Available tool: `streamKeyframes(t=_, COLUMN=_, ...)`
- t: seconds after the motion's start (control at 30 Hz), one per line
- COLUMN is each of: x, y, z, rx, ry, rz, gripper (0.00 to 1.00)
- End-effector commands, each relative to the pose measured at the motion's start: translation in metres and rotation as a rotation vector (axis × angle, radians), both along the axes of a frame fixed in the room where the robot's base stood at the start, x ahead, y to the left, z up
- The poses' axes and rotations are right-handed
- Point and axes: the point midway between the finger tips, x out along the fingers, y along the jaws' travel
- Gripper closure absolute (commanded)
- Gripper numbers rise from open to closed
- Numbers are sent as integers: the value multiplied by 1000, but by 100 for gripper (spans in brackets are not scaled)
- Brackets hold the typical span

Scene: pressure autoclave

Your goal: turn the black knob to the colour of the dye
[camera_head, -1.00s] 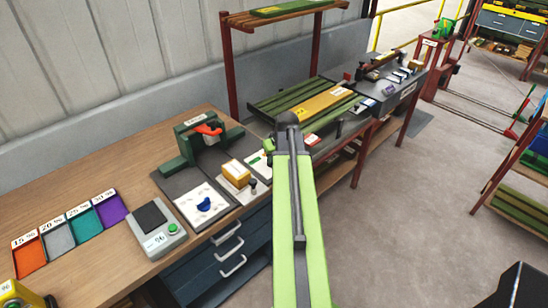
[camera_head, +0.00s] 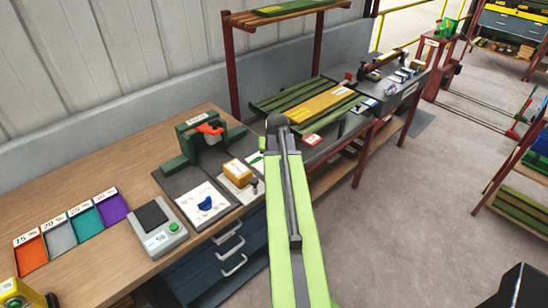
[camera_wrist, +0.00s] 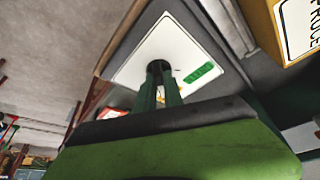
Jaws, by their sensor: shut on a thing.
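In the wrist view, my gripper (camera_wrist: 159,90) has its dark green fingers shut on a round black knob (camera_wrist: 158,67). The knob stands on a white plate (camera_wrist: 150,48) with a green mark (camera_wrist: 199,72) to its right. A small yellow patch (camera_wrist: 178,76) shows just beside the fingers, partly hidden. In the head view my light green arm hides the gripper and the knob. A strip of the white plate with green on it (camera_head: 257,161) shows left of the arm. A blue blob (camera_head: 206,202) lies on a white sheet; I cannot tell whether it is the dye.
A yellow block (camera_head: 237,167) stands left of the plate; its label shows in the wrist view. Orange, grey, teal and purple trays (camera_head: 30,254) and a scale (camera_head: 158,227) are further left. A green press (camera_head: 200,137) stands behind. Green planks (camera_head: 300,100) lie beyond the arm.

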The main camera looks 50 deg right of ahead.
Motion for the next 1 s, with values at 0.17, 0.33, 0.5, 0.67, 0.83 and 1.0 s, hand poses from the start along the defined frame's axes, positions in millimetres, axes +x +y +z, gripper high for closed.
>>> streamKeyframes(t=0.17, x=-1, y=0, z=-1, rx=2, ry=4, rz=0, gripper=100)
streamKeyframes(t=0.33, x=-1, y=0, z=0, rx=2, ry=3, rz=1, gripper=71)
streamKeyframes(t=0.5, x=0, y=0, z=0, rx=1, ry=2, rz=1, gripper=66)
streamKeyframes(t=0.67, x=0, y=1, z=0, rx=0, ry=1, rz=2, gripper=66)
streamKeyframes(t=0.83, x=-1, y=4, z=11, rx=0, ry=1, rz=3, gripper=66)
streamKeyframes(t=1.0, x=-3, y=11, z=40, rx=1, ry=1, rz=5, gripper=66)
